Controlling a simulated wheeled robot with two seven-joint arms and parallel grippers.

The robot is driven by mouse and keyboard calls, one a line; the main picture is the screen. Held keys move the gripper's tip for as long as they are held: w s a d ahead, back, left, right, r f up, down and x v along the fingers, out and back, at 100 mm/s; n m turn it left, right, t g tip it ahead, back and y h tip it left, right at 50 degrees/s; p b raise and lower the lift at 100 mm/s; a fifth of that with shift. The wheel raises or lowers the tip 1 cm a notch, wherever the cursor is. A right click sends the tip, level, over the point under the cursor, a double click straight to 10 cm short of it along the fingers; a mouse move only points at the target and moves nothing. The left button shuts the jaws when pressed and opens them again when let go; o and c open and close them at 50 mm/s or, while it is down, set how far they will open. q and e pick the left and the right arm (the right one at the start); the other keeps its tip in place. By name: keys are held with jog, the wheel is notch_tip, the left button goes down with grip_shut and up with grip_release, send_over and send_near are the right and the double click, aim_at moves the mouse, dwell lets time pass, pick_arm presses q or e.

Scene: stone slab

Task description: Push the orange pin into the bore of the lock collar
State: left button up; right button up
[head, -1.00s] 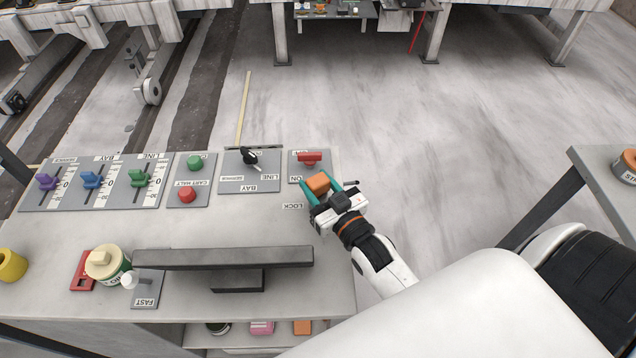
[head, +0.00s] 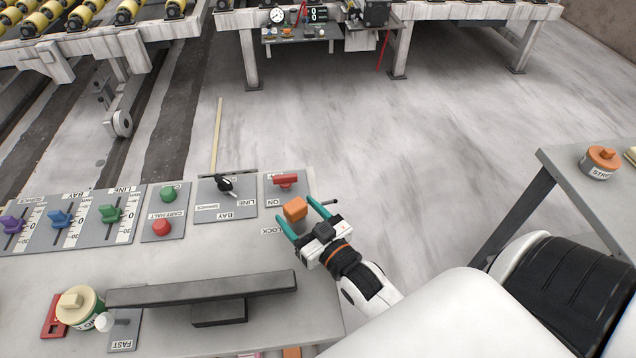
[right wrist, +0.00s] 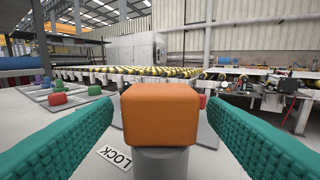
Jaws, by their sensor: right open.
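The orange pin (head: 295,209) shows as a blocky orange head near the right end of the grey control desk, just in front of a red handle. In the right wrist view the orange head (right wrist: 160,115) sits centred on top of a grey cylinder (right wrist: 160,164), apparently the lock collar; the bore is hidden under the head. My right gripper (head: 296,207) is open, its teal fingers on either side of the head with visible gaps in the right wrist view. The gripper body is back from the pin. My left gripper is not in view.
A LOCK label (head: 271,231) lies beside the pin. The red handle (head: 285,180) and a black selector knob (head: 225,184) stand close behind. A long dark bar (head: 200,289) crosses the desk front. A side table (head: 569,161) stands right, with open floor between.

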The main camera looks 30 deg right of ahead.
jog(key=s, duration=0.3)
jog(key=s+b, duration=0.1)
jog(key=s, duration=0.6)
jog(key=shift+s+d+b, duration=0.1)
jog(key=shift+d+b, duration=0.25)
jog(key=shift+d, duration=0.05)
